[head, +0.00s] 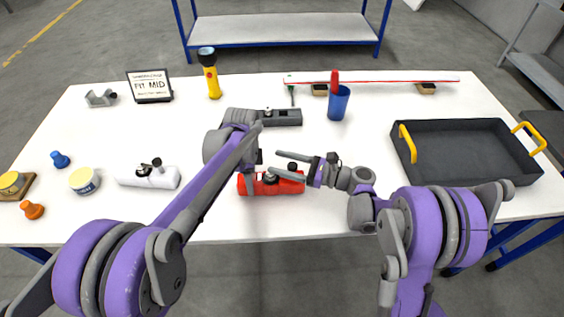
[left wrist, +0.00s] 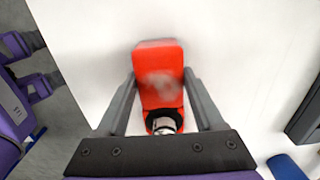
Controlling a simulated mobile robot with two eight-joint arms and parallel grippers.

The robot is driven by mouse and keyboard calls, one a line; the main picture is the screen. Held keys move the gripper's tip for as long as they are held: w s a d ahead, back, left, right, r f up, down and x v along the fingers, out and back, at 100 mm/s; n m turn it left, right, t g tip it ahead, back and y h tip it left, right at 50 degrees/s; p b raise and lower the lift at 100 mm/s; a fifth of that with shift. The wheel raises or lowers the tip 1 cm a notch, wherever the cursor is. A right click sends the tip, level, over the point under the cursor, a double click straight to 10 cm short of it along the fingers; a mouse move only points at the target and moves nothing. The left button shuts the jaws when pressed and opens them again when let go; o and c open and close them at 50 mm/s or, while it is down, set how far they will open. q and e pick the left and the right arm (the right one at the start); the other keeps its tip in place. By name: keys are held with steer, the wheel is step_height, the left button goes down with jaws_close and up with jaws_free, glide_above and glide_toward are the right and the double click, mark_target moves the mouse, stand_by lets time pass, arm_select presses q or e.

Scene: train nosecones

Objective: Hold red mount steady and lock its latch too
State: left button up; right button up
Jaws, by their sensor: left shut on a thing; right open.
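The red mount (head: 289,187) lies near the front edge of the white table, with a dark knob and small latch parts on its top. My left gripper (head: 252,180) reaches down on it. In the left wrist view the left fingers (left wrist: 160,76) close on both sides of the red mount (left wrist: 158,62). A silver and black part (left wrist: 163,123) shows at its near end. My right gripper (head: 274,162) is open, its fingers pointing left just above and behind the mount. The fingers partly hide the latch, so I cannot tell its position.
A white mount (head: 148,178) lies to the left and a grey mount (head: 282,118) behind. A black tray (head: 458,182) with yellow handles is at the right. A blue cup (head: 338,104), a flashlight (head: 211,80) and a sign (head: 150,87) stand towards the back.

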steer(key=v, duration=1.2)
arm_select(q)
steer(key=o, duration=1.6)
steer(key=shift+c, duration=0.2)
steer(key=shift+r, duration=0.1)
